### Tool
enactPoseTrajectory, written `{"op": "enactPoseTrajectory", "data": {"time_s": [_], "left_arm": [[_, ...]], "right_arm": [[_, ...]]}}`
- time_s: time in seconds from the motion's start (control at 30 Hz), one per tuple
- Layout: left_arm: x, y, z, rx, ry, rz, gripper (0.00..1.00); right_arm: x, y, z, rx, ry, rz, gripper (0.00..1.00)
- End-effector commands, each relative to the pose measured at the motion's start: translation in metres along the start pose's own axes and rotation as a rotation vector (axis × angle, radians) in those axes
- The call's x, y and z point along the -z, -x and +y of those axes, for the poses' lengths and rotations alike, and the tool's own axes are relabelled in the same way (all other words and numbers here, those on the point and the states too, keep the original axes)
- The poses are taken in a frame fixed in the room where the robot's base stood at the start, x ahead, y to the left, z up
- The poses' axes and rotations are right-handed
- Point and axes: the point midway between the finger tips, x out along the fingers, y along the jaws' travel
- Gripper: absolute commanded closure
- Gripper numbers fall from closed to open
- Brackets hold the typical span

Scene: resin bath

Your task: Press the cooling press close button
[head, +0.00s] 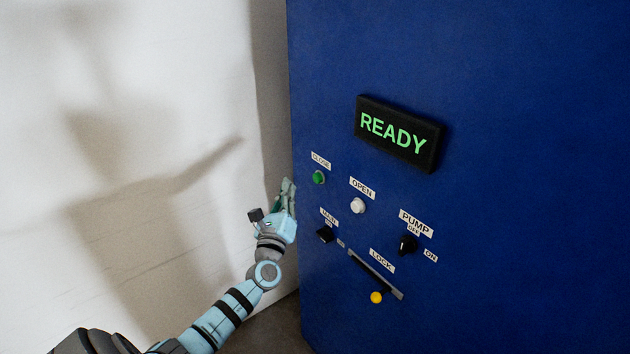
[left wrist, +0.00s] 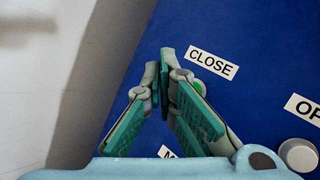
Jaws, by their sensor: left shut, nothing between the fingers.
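The green close button (head: 319,177) sits under the CLOSE label (head: 320,160) on the blue press panel (head: 520,140). My left gripper (head: 287,186) is shut and empty, just left of the green button in the head view. In the left wrist view the shut fingertips (left wrist: 160,60) point at the panel beside the CLOSE label (left wrist: 212,63). The green button (left wrist: 198,88) is partly hidden behind the right finger there. I cannot tell whether the fingers touch the panel. My right gripper is not in view.
The white OPEN button (head: 357,205) is right of the green one. Below are the MAIN switch (head: 325,234), the PUMP knob (head: 408,245) and the LOCK lever with a yellow knob (head: 376,297). A READY display (head: 395,135) is above. A pale wall (head: 190,60) stands left.

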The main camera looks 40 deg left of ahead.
Motion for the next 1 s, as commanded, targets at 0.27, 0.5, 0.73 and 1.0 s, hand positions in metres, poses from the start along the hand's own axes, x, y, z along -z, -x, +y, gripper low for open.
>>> {"op": "enactPoseTrajectory", "data": {"time_s": [0.27,0.5,0.73,1.0], "left_arm": [[0.022,-0.025,-0.017,-0.001,0.001,-0.001,1.00],[0.026,-0.034,-0.025,0.000,-0.001,0.001,1.00],[0.026,-0.034,-0.025,0.001,-0.001,0.001,1.00],[0.025,-0.034,-0.025,0.000,-0.001,0.001,1.00]], "right_arm": [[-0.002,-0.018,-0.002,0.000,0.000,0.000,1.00],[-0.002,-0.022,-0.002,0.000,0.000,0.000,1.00],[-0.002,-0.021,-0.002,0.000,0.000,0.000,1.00],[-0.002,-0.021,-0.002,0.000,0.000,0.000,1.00]]}}
